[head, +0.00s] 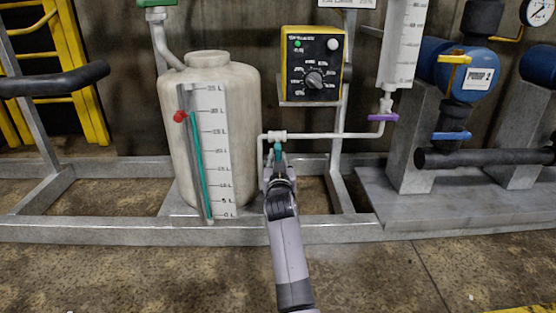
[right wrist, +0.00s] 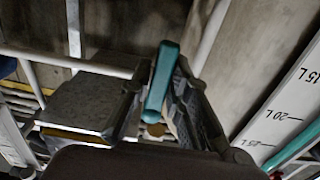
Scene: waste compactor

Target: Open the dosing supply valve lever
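The dosing supply valve has a teal lever (head: 278,152) on a small white valve (head: 277,136) in the thin white pipe, right of the dosing tank. My right gripper (head: 279,168) reaches up to this lever from below. In the right wrist view the teal lever (right wrist: 161,78) stands slightly tilted between the two dark fingers of my right gripper (right wrist: 163,92). The fingers are close in on both sides and look shut on it. My left gripper is not in view.
The pale tank (head: 213,75) with its litre scale stands left of the gripper. The yellow and black controller (head: 311,65) is above. A purple lever (head: 383,117) sits on the pipe to the right, near Pump 2 (head: 470,75). A grey frame rail (head: 110,229) runs low across the front.

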